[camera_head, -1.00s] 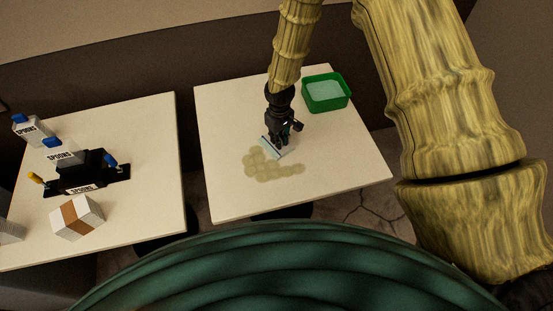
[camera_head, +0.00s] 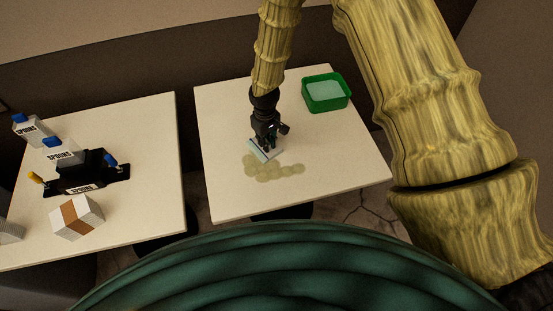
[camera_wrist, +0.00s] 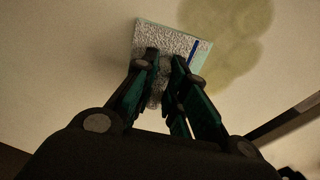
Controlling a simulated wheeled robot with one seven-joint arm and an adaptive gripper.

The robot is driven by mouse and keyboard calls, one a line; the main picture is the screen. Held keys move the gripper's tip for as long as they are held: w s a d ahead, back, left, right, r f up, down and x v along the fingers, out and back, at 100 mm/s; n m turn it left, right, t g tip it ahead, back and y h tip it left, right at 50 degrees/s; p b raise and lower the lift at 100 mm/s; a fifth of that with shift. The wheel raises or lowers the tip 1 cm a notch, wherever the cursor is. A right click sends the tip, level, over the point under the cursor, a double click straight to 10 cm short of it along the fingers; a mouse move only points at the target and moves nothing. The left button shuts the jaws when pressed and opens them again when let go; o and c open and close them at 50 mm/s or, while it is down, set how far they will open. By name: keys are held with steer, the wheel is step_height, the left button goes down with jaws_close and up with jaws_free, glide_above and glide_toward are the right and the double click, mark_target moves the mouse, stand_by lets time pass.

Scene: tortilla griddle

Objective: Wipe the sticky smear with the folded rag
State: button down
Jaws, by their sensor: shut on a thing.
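The folded rag (camera_head: 259,153) is a small pale, light-blue pad on the right-hand table; it also shows in the wrist view (camera_wrist: 150,35) as a textured white piece with a pale green edge and a blue stripe. My gripper (camera_head: 265,143) is shut on the rag from above; its fingers also show in the wrist view (camera_wrist: 165,62). The rag is at or just above the tabletop; I cannot tell if it touches.
A green tub (camera_head: 326,106) with pale blue contents stands at the table's back right. The right table (camera_head: 340,165) is otherwise clear. The separate left table (camera_head: 140,120) holds boxes marked SPOONS (camera_head: 62,153), a black holder (camera_head: 95,172) and a brown-banded white box (camera_head: 77,217).

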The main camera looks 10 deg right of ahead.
steer(key=shift+s+d+f, duration=0.1)
steer(key=shift+s+f, duration=0.1)
steer(key=shift+s, duration=0.3)
stand_by(0.4)
steer(key=c, duration=1.7)
jaws_free()
steer(key=shift+w+r, duration=0.15)
steer(key=shift+w, duration=0.05)
steer(key=shift+r+p, duration=0.3)
steer(key=shift+r, duration=0.05)
jaws_close()
steer(key=shift+d, duration=0.1)
